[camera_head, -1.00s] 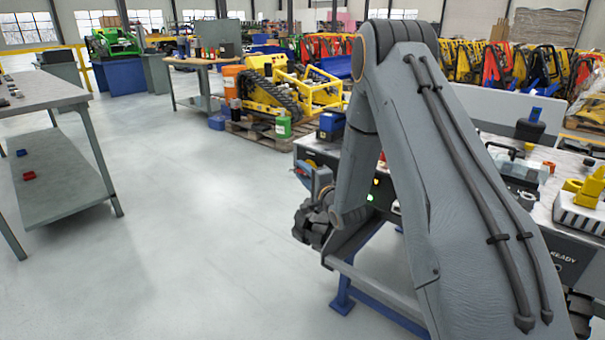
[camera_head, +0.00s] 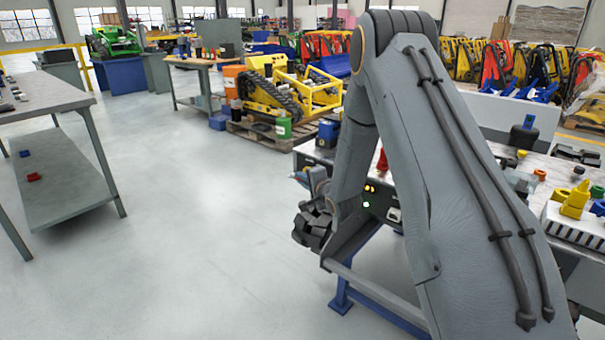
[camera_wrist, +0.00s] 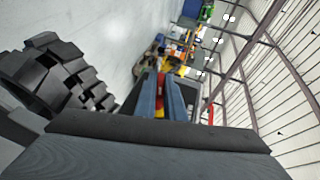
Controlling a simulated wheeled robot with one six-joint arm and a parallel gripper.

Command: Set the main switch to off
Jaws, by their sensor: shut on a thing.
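In the wrist view, my gripper (camera_wrist: 161,98) is shut, with its two blue-grey fingers on either side of a red handle (camera_wrist: 161,83). The handle looks like that of the main switch. Yellow shows below the red, between the fingers. The fingers hide most of the handle, and I cannot tell which setting it points to.
A blue stand (camera_head: 345,294) is below. A grey workbench (camera_head: 45,97) stands at the left. The floor between is clear.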

